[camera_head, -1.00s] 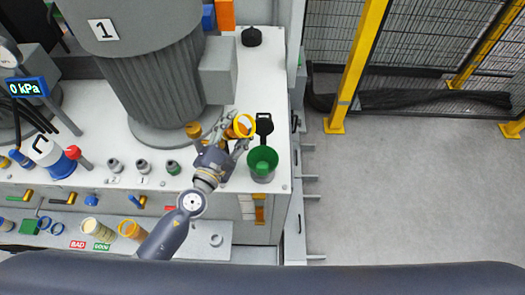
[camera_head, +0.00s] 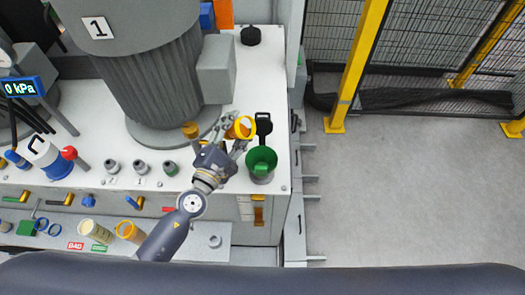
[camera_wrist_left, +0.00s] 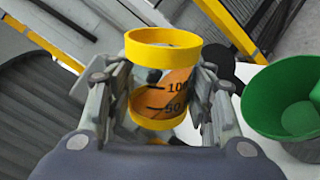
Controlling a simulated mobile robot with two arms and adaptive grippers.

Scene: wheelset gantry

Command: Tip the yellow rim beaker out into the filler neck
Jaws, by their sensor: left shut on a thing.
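The yellow rim beaker (camera_head: 241,128) is held in my left gripper (camera_head: 227,133), above the white bench top. In the left wrist view the beaker (camera_wrist_left: 163,85) stands between the two fingers (camera_wrist_left: 163,105), with its yellow rim, marks and orange contents showing. The filler neck with a green funnel-like mouth (camera_head: 262,162) is just right of and in front of the beaker, apart from it. Its green mouth also shows at the right of the left wrist view (camera_wrist_left: 290,98). A black open cap (camera_head: 264,124) sits behind it. My right gripper is not in view.
A large grey ribbed cylinder (camera_head: 155,85) stands left of the gripper. Several small fittings (camera_head: 142,168) line the bench front. Another yellow-rimmed beaker (camera_head: 130,231) is on the lower shelf. A yellow post (camera_head: 357,65) and fence are at the right, with open floor (camera_head: 420,190).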

